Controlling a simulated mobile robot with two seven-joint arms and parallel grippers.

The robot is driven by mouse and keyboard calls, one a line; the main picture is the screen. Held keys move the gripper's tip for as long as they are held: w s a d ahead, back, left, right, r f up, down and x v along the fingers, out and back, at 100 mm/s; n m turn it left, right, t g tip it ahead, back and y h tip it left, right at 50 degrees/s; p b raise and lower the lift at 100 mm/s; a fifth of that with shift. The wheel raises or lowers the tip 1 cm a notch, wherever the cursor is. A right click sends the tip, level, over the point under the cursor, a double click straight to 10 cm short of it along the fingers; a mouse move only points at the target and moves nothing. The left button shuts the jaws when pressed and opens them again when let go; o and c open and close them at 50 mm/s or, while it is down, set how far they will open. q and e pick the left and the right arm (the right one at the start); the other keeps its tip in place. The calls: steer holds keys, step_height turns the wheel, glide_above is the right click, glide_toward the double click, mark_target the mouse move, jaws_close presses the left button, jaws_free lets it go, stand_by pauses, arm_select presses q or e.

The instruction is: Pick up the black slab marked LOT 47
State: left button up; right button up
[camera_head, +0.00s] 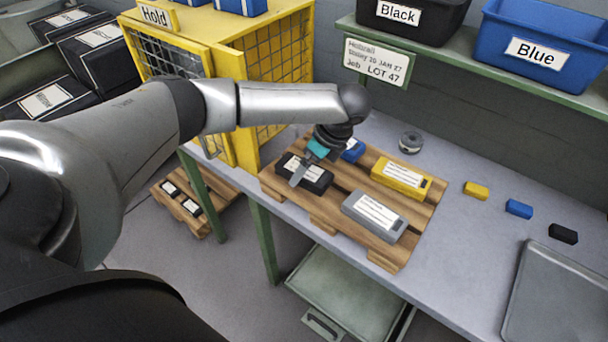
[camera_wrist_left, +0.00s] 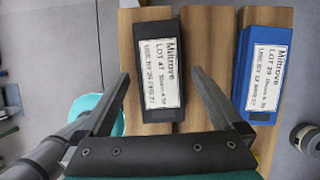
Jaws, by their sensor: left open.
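The black slab (camera_head: 322,184) with a white label lies on a wooden pallet (camera_head: 341,194) on the bench. In the left wrist view the black slab (camera_wrist_left: 158,28) shows its label reading LOT 47. My left gripper (camera_head: 302,177) points down over this slab, open and empty. In the left wrist view the fingers of my left gripper (camera_wrist_left: 160,73) appear to either side of the slab's near part. I cannot tell whether the tips are above it or level with it. My right gripper is not in view.
A blue slab (camera_wrist_left: 268,70), a yellow slab (camera_head: 402,177) and a grey slab (camera_head: 374,215) share the pallet. A yellow cage (camera_head: 225,40) stands close behind my arm. A shelf (camera_head: 480,60) with bins overhangs the back. A grey roll (camera_head: 411,142) stands behind the pallet.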

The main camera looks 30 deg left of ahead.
arm_select(q)
steer(key=shift+a+f, duration=0.25)
steer(key=shift+f, duration=0.35)
steer(key=shift+r, duration=0.1)
jaws_close()
stand_by(0.3)
